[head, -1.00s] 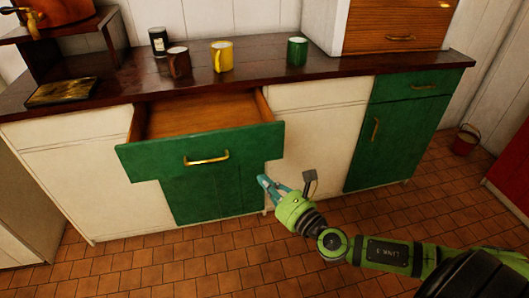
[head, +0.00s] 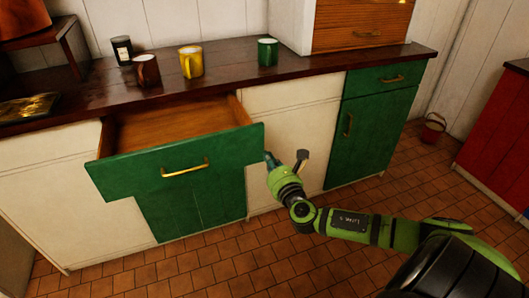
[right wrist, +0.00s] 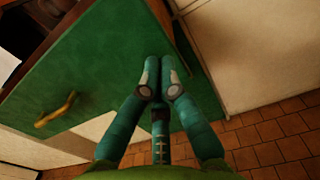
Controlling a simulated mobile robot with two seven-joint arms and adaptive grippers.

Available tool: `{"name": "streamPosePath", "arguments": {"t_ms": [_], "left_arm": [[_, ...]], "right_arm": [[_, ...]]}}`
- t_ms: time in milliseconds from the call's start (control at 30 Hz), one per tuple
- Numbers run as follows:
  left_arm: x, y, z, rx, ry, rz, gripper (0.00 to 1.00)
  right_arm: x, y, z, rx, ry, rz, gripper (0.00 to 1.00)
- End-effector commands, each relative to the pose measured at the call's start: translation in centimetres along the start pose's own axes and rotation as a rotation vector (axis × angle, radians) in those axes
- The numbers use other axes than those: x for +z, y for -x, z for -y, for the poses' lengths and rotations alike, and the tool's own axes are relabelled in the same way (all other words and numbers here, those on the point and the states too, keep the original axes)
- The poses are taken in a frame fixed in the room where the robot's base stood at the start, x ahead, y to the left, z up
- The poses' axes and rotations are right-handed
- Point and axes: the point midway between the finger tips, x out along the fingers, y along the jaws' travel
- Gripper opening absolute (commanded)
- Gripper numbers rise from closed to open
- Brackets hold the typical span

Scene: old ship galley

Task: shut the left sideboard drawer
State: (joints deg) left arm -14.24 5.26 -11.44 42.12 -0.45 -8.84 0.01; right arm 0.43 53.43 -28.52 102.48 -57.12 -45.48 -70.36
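The left sideboard drawer (head: 120,172) is pulled well open, with a green front, a brass handle (head: 185,168) and a bare wooden inside. Its front also shows in the right wrist view (right wrist: 100,60), with the handle (right wrist: 56,110) at the left. My right gripper (head: 270,158) is near the right end of the drawer front, low beside its edge. In the right wrist view its fingers (right wrist: 160,76) are together with nothing between them, over the green front's right part. I cannot tell whether they touch it. My left gripper is not in view.
The dark counter (head: 225,75) above carries a brown mug (head: 147,70), a yellow mug (head: 191,62), a green mug (head: 267,51) and a dark jar (head: 122,50). A green cupboard (head: 370,133) is at the right. A red bucket (head: 433,128) stands on the tiled floor.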

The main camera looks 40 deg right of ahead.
Motion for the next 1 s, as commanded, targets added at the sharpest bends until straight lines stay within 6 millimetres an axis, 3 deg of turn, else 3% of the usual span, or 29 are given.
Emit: {"name": "streamPosePath", "arguments": {"t_ms": [100,300,800,1000], "left_arm": [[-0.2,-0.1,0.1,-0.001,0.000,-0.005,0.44],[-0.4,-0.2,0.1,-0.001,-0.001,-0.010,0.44],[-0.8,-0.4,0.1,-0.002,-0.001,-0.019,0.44],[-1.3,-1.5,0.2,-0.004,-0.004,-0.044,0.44]], "right_arm": [[0.0,-1.9,0.0,-0.002,-0.001,0.002,0.00],[-0.1,-3.3,0.0,0.000,0.000,-0.001,0.00],[-0.1,-3.9,0.0,0.000,0.000,-0.001,0.00],[-0.2,-6.8,0.0,-0.003,-0.003,0.004,0.00]]}}
